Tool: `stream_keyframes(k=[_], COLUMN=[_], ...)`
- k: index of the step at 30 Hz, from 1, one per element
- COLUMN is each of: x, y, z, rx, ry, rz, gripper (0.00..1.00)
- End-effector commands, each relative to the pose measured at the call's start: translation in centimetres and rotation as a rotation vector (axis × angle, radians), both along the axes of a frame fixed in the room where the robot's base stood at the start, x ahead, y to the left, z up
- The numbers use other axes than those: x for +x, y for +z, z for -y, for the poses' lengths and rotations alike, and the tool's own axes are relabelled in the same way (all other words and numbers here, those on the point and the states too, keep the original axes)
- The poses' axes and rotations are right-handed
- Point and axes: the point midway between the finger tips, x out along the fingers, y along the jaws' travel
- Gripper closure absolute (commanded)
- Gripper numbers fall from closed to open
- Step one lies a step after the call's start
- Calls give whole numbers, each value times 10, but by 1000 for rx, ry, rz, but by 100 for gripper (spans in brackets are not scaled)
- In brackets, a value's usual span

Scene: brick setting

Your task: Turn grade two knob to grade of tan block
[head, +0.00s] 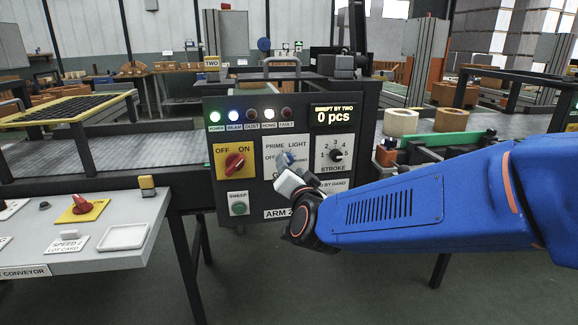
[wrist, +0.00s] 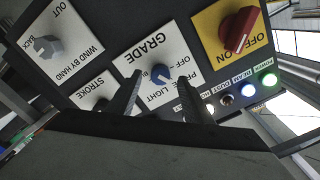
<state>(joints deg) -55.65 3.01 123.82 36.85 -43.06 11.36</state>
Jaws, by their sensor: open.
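The grade knob (wrist: 159,75) is a small blue knob on a white plate marked GRADE, PRIME, LIGHT and OFF. It also shows in the head view (head: 286,157), partly covered by my gripper (head: 287,172). In the wrist view my gripper (wrist: 160,84) is open, with one finger on either side of the knob; contact cannot be told. The knob's pointer direction is too small to read surely.
A wind-by-hand crank (wrist: 48,46) shows in the wrist view. A grey desk (head: 95,248) stands at left.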

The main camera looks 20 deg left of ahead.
Motion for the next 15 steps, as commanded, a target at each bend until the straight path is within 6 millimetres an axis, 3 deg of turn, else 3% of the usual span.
stream_keyframes(k=[15], x=[-87], y=[0], z=[52], rx=[1], ry=[3], rz=[1], gripper=[54])
